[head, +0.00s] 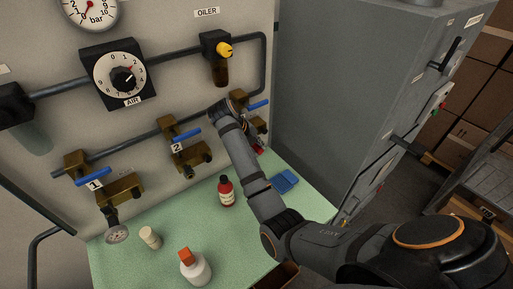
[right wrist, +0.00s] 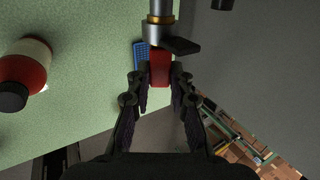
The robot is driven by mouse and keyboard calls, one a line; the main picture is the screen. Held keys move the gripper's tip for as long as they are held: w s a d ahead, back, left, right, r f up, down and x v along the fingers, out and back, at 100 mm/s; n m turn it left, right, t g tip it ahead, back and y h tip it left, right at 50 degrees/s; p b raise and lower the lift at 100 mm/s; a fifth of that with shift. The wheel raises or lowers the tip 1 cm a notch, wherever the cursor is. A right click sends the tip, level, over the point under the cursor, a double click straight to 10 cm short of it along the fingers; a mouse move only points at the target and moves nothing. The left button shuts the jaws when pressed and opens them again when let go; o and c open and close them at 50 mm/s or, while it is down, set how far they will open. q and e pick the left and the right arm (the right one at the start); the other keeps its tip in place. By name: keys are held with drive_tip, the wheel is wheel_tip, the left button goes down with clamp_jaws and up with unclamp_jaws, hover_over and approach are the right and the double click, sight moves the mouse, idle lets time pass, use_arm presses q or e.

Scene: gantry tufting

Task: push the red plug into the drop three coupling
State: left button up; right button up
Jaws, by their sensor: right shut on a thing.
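The red plug (right wrist: 160,66) is between the fingertips of my right gripper (right wrist: 160,76) in the right wrist view. The fingers are shut on its two sides. Its far end meets the grey metal collar of the drop three coupling (right wrist: 159,32); I cannot tell how far in it sits. A black lever (right wrist: 182,46) sticks out beside the collar. In the head view a bit of the plug (head: 259,149) shows below the third drop's brass valve (head: 255,125). My right arm hides part of that drop. My left gripper is not in view.
A red bottle (head: 226,192), a white bottle with an orange cap (head: 195,268), a beige cylinder (head: 150,237) and a blue item (head: 285,181) stand or lie on the green bench (head: 120,262). A grey cabinet (head: 345,90) stands to the right.

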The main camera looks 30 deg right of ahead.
clamp_jaws()
drive_tip(key=shift+s+f+p, duration=0.2)
drive_tip(key=shift+s+p, duration=0.1)
drive_tip(key=shift+p, duration=0.05)
drive_tip(key=shift+s, duration=0.1)
drive_tip(key=shift+s+d+f, duration=0.1)
drive_tip(key=shift+s, duration=0.25)
drive_tip(key=shift+s+d+r+p, duration=0.15)
drive_tip(key=shift+s+p, duration=0.1)
drive_tip(key=shift+s, duration=0.25)
drive_tip(key=shift+s+r+p, duration=0.1)
drive_tip(key=shift+s+p, duration=0.15)
drive_tip(key=shift+s, duration=0.25)
